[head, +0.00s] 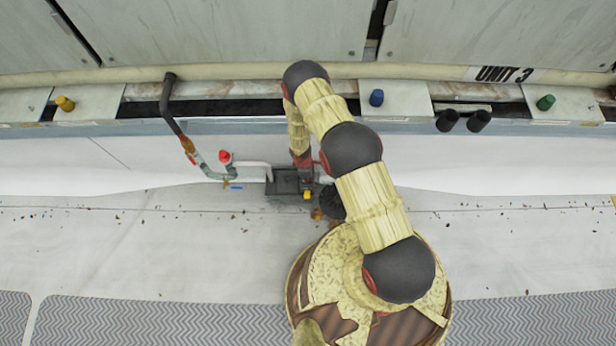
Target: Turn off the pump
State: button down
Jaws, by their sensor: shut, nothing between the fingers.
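A dark grey boxy unit (284,186), which looks like the pump's sump, sits on the floor at the foot of the white wall. A small yellow part (307,195) shows at its front right. A dark round part (332,204) with orange-brown pieces beside it lies to the right, partly behind my arm. My gripper (306,181) points down at the right side of the unit, close above the yellow part. It is small and dark here and looks shut and empty. I cannot tell whether it touches anything. No switch is clearly readable.
A pipe (177,118) with a red-capped valve (225,157) runs down the wall at left. Yellow (64,103), blue (376,97) and green (545,102) knobs sit on the ledge above. The littered floor (130,245) is clear at left and right.

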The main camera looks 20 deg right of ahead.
jog(key=shift+d+f, duration=0.1)
jog(key=shift+f, duration=0.15)
jog(key=shift+d+f+y, duration=0.15)
jog(key=shift+f+y, duration=0.05)
jog(key=shift+y, duration=0.2)
jog(key=shift+s+f+t+y+p, duration=0.15)
jog(key=shift+t+y+p, duration=0.15)
jog(key=shift+y, duration=0.4)
jog(key=shift+f, duration=0.1)
jog(key=shift+a, duration=0.2)
jog(key=shift+w+a+r, duration=0.2)
jog(key=shift+w+a, duration=0.15)
jog(key=shift+a, duration=0.25)
jog(key=shift+r, duration=0.1)
notch_tip(320, 180, up, 14)
jog(key=d+p, duration=0.1)
jog(key=p, duration=0.6)
jog(key=shift+s, duration=0.2)
